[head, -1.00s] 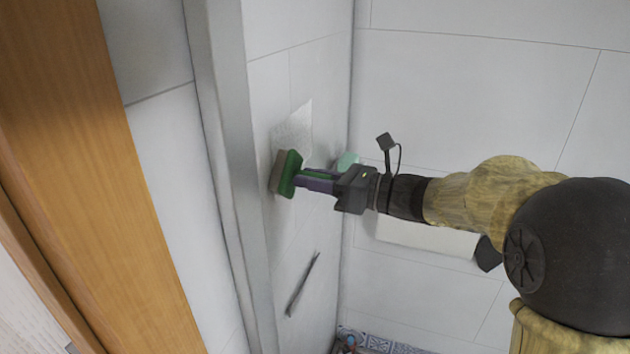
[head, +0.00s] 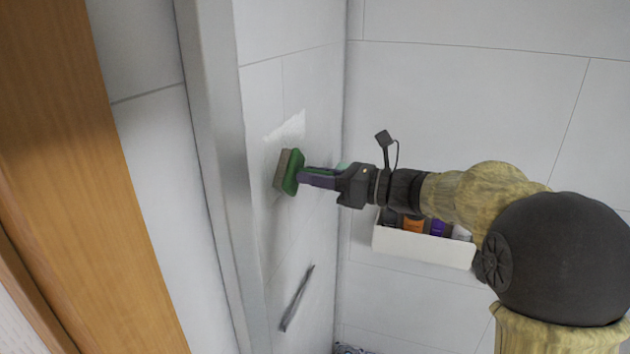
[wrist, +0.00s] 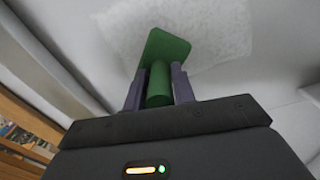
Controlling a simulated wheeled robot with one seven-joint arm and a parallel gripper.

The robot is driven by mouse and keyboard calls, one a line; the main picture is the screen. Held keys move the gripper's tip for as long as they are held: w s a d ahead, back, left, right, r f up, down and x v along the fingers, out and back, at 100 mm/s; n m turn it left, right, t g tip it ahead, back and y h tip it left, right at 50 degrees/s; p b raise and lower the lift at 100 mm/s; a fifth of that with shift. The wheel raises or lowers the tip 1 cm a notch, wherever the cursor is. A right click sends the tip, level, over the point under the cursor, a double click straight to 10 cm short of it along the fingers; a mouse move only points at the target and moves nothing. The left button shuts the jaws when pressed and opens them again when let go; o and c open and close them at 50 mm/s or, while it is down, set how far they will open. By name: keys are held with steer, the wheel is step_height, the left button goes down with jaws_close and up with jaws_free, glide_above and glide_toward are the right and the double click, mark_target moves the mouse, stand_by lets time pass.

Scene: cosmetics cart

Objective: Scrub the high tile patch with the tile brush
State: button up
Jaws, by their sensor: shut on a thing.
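The tile brush (head: 291,172) has a green head and handle, with tan bristles facing the left tile wall. My gripper (head: 318,177) is shut on its handle; the wrist view shows the green brush (wrist: 166,55) between the two purple fingers (wrist: 158,88). The high tile patch (head: 287,128) is a whitish, ragged-edged area on the left wall, just above the brush head. The patch also shows in the wrist view (wrist: 220,32), behind and around the brush head. The bristles are at or very near the wall; contact cannot be told.
A white wall shelf (head: 423,246) with several bottles is on the back wall below my forearm. A dark thin bar (head: 297,298) is on the left wall below the brush. A grey metal edge (head: 211,150) and a wooden frame (head: 90,170) stand at left.

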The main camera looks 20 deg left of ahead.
steer(key=shift+w, duration=1.05)
steer(key=shift+w+d+b, duration=0.2)
steer(key=shift+w+b, duration=0.4)
steer(key=shift+w, duration=1.15)
steer(key=shift+w+d, duration=0.1)
steer(key=shift+w, duration=1.6)
steer(key=shift+w, duration=0.1)
steer(key=shift+w+d+p, duration=0.2)
steer(key=shift+w+p, duration=0.3)
steer(key=shift+w, duration=1.15)
steer(key=shift+r, duration=0.1)
